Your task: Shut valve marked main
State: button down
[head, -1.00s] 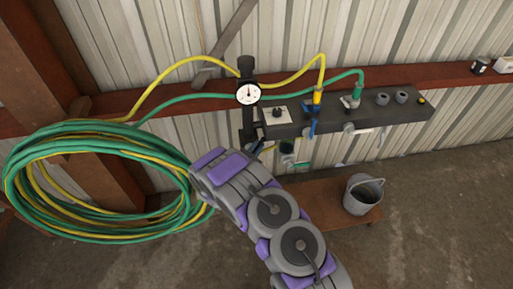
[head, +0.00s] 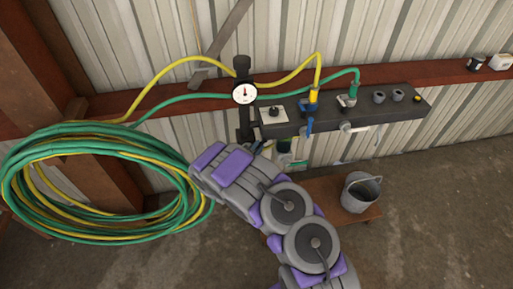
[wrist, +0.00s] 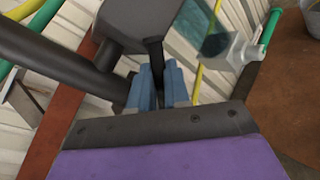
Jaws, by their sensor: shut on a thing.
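In the wrist view the two blue fingers of my gripper (wrist: 157,84) are shut on a thin dark handle (wrist: 154,50). The handle runs up to a dark grey block (wrist: 139,22), with a thick black pipe at its left. I see no readable "main" mark. In the head view my arm hides the gripper, below the black pipe with the round white gauge (head: 244,94). The grey manifold bar (head: 335,119) carries a blue valve (head: 310,105) on the yellow hose and a second valve with a green hose (head: 348,98).
A large coil of green and yellow hose (head: 105,145) hangs at left, beside my arm. A grey bucket (head: 360,192) stands on a low brown bench (head: 325,212). A rusty red rail (head: 450,84) runs along the corrugated wall. The concrete floor at right is clear.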

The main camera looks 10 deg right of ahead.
jog(key=shift+a+f, duration=0.1)
jog(key=shift+f, duration=0.05)
jog(key=c, duration=1.1)
grip_release()
jog(key=p+v, duration=0.4)
jog(key=v, duration=1.3)
jog(key=shift+a, duration=0.25)
jog(key=shift+s, duration=0.15)
